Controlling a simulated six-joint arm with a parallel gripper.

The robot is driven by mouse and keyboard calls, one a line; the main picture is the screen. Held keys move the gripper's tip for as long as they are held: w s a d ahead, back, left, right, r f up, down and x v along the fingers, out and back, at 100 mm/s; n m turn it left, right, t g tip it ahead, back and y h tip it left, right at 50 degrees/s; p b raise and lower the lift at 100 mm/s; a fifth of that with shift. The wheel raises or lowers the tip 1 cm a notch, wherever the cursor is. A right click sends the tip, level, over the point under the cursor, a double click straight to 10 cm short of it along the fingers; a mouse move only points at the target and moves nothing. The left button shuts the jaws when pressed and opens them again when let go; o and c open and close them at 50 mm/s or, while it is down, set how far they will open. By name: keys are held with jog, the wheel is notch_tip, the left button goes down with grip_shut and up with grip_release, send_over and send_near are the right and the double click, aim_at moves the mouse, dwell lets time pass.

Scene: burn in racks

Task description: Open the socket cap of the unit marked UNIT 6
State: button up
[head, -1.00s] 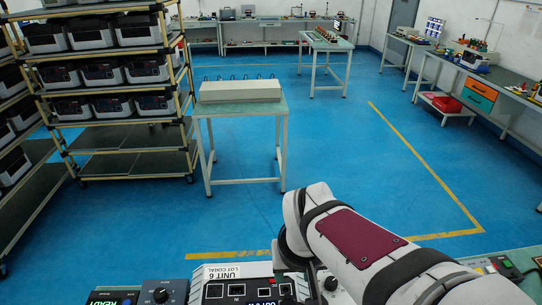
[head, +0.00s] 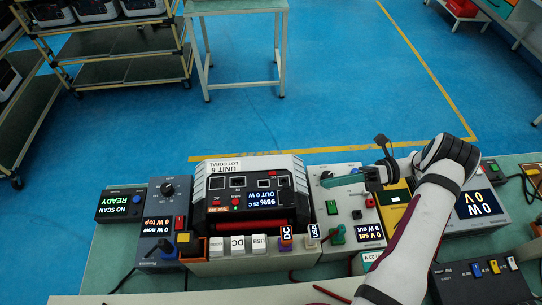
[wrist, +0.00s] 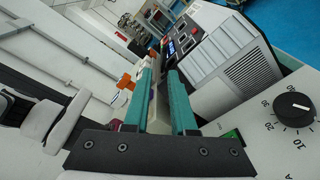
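UNIT 6 (head: 292,203) is a dark and grey box with a white label, a lit display and a row of small framed sockets on its face. Which socket has the cap, and whether it is closed, is too small to tell. My gripper (head: 325,182) has teal fingers and is just right of the unit, above a pale control panel, apart from the unit's face. In the wrist view my gripper (wrist: 160,75) is open, with a gap between its fingers and nothing held. The unit's grey vented side (wrist: 243,78) shows beyond the right finger there.
A pale panel with a knob (wrist: 292,105) lies close to the gripper. Labelled DC and USB plugs (head: 238,244) stand in front of the unit. Blue floor lies behind the bench.

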aim_at(273, 192)
jog(key=a, duration=0.5)
jog(key=a+m+t, duration=0.1)
jog(key=a, duration=0.3)
jog(key=a+f+m+y, duration=0.1)
jog(key=a, duration=0.4)
jog(key=shift+w+a+t, duration=0.3)
jog(key=shift+a+t, duration=0.05)
jog(key=shift+t, duration=0.05)
grip_shut()
